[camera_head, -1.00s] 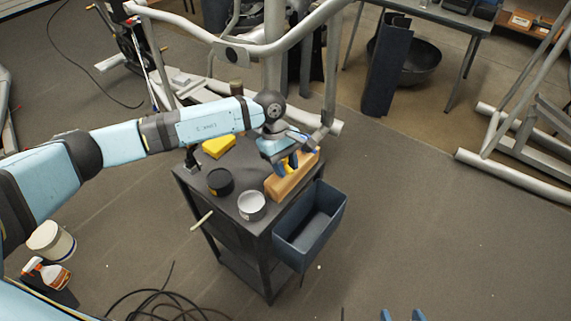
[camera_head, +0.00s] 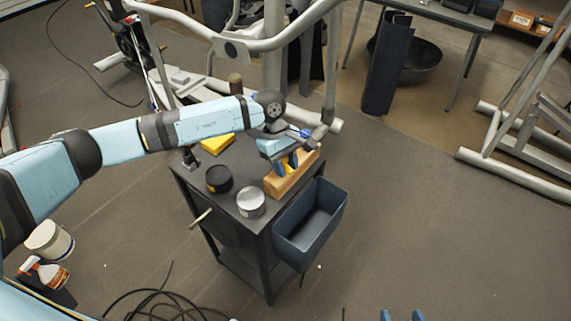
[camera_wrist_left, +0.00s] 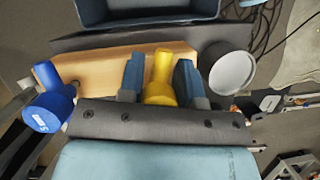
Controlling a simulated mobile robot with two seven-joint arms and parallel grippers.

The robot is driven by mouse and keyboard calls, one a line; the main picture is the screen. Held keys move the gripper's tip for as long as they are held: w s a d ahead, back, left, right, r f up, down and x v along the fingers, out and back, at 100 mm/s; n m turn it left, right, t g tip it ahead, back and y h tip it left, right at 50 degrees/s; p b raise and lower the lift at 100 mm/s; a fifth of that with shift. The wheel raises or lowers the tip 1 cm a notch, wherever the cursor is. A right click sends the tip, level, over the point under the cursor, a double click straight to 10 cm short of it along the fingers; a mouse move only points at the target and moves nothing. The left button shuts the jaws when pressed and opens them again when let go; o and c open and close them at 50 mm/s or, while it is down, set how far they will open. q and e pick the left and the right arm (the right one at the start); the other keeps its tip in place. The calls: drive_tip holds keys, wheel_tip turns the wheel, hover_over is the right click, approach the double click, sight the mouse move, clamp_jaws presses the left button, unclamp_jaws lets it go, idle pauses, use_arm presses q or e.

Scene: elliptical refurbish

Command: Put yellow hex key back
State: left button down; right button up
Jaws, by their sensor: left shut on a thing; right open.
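My left gripper (camera_head: 288,164) is over the wooden block (camera_head: 280,187) on the cart. In the left wrist view, its blue fingers (camera_wrist_left: 160,80) are shut on the yellow hex key (camera_wrist_left: 161,72), one on each side of its handle. The wooden block (camera_wrist_left: 105,68) lies beyond and below the fingers. I cannot tell whether the key's shaft sits in the block. A blue-handled tool (camera_wrist_left: 48,95) stands left of the gripper in that view. My right gripper (camera_head: 402,315) is open and empty at the bottom edge of the head view.
The dark cart top (camera_head: 226,203) also carries a black can (camera_head: 219,180), a grey-white can (camera_head: 251,203) and a yellow item (camera_head: 217,144). A blue-grey bin (camera_head: 316,250) hangs on its right side. Metal frame tubes rise behind it. Floor to the right is clear.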

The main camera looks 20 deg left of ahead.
use_arm(q)
drive_tip(key=c, duration=0.7)
unclamp_jaws()
drive_tip(key=shift+v, duration=0.75)
drive_tip(key=b+v, duration=0.1)
drive_tip(key=v, duration=1.1)
drive_tip(key=shift+r, duration=0.2)
use_arm(e)
drive_tip(key=shift+w+a+r+m, duration=0.1)
drive_tip(key=shift+w+a+m, duration=0.1)
drive_tip(key=shift+m, duration=0.1)
